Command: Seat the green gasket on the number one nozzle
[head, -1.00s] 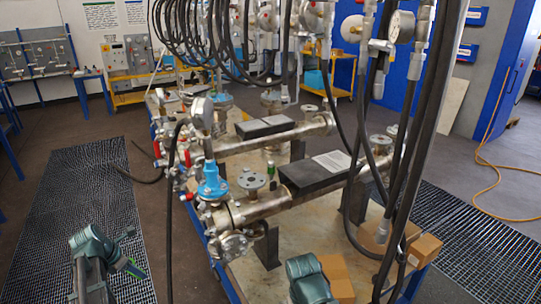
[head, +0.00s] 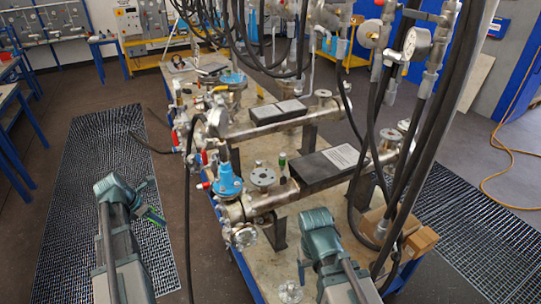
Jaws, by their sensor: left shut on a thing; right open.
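My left gripper (head: 147,200) is over the floor grating, left of the bench, shut on the green gasket (head: 154,217). Only a small green strip of the gasket shows at the fingers. My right gripper (head: 303,268) is over the bench's near end, and its fingers are mostly hidden by its own wrist. A grey flanged nozzle (head: 263,177) stands up from the near vessel (head: 268,201), right of a blue valve body. Another flanged nozzle (head: 391,138) is at that vessel's far right end. I cannot read a number on either nozzle.
A black box (head: 325,168) lies along the near vessel, with a small green-topped item (head: 282,161) beside it. A blue valve (head: 227,182) with a gauge stands left of the nozzle. Black hoses (head: 410,170) hang at right. Cardboard boxes (head: 421,241) sit at the bench's right.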

